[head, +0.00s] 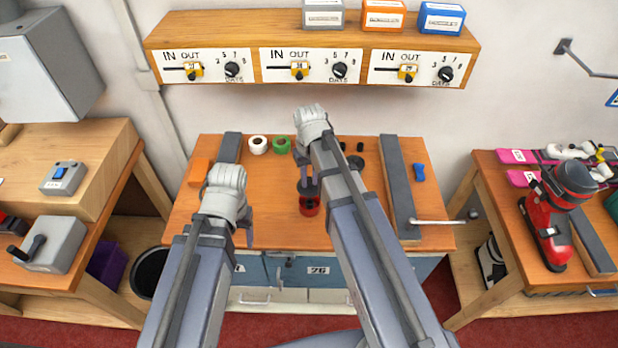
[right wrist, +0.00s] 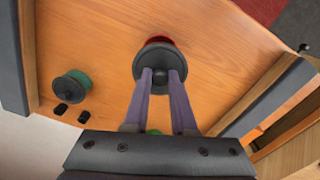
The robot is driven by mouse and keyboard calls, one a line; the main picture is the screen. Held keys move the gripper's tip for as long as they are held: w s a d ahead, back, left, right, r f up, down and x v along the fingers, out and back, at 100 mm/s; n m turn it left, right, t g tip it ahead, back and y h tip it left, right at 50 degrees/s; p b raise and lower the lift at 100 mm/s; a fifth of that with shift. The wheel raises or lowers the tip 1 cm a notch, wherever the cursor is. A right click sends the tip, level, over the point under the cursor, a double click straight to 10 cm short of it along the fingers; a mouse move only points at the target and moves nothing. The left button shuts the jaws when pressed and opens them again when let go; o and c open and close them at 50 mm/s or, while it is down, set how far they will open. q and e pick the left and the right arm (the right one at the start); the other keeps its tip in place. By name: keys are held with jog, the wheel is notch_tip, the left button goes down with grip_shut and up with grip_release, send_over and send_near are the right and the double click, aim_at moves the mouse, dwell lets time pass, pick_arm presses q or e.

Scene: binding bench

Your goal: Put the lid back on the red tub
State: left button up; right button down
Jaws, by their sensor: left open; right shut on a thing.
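The red tub (head: 309,210) stands on the orange bench top near its middle front. My right gripper (head: 306,178) is shut on a dark round lid (head: 307,189) by its knob and holds it over the tub. In the right wrist view the lid (right wrist: 158,70) hides most of the tub, and only a red strip of the tub (right wrist: 160,40) shows past its far edge. The lid seems slightly above the rim; contact is hard to tell. My left gripper (head: 244,232) is open and empty over the bench's front left.
White (head: 257,145) and green (head: 280,145) rolls lie at the back. Long grey bars (head: 400,185) flank the work area.

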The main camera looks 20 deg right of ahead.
aim_at(310, 186)
jog(key=shift+a, duration=0.1)
jog(key=shift+f, duration=0.1)
jog(key=shift+f+b, duration=0.7)
jog(key=shift+b, duration=0.1)
notch_tip(310, 186, down, 5)
jog(key=b, duration=0.5)
jog(key=shift+r, duration=0.1)
dwell(1.3)
jog(key=shift+c, duration=0.9)
grip_release()
